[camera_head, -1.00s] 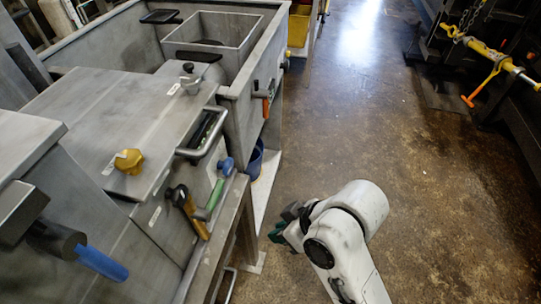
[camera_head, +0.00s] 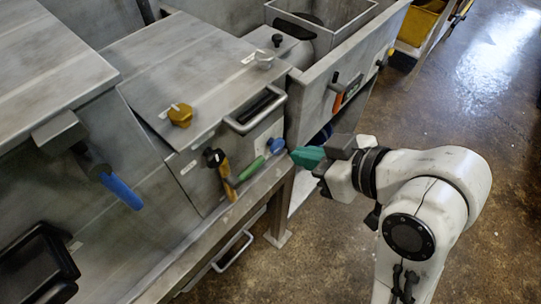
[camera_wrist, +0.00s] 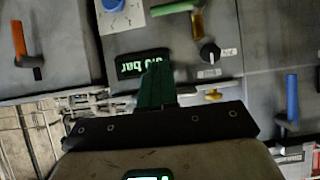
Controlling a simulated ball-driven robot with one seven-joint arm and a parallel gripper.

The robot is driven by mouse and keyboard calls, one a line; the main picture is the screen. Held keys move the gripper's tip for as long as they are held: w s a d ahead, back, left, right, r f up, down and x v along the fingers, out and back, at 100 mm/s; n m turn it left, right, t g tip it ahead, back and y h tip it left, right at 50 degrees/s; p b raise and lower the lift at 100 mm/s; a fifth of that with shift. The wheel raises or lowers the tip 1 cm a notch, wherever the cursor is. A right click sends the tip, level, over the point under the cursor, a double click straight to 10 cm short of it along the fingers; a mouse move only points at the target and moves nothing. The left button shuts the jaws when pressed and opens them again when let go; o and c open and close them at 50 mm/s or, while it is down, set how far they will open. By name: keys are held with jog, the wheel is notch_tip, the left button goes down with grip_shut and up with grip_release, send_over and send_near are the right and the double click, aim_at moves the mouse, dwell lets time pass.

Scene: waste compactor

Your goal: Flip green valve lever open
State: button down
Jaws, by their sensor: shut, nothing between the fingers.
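The green valve lever (camera_head: 252,168) is on the front face of the grey compactor. It slants down and left from a round blue hub (camera_head: 277,146). My gripper (camera_head: 304,158), with green fingers, is shut and empty. In the head view it appears just right of the blue hub, apart from the lever. In the wrist view my gripper (camera_wrist: 155,75) points at the panel below the lever.
A yellow-handled lever (camera_head: 228,180) sits just left of the green one. A bar handle (camera_head: 256,110) juts out above. A blue lever (camera_head: 121,191) is farther left and an orange lever (camera_head: 337,101) is to the right. Open floor (camera_head: 470,120) lies right.

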jog(key=s+d+f+x, duration=0.1)
jog(key=f+x, duration=0.1)
jog(key=x, duration=1)
jog(key=shift+f, duration=0.2)
jog(key=shift+w+p, duration=0.1)
jog(key=shift+p, duration=0.25)
jog(key=shift+f, duration=0.2)
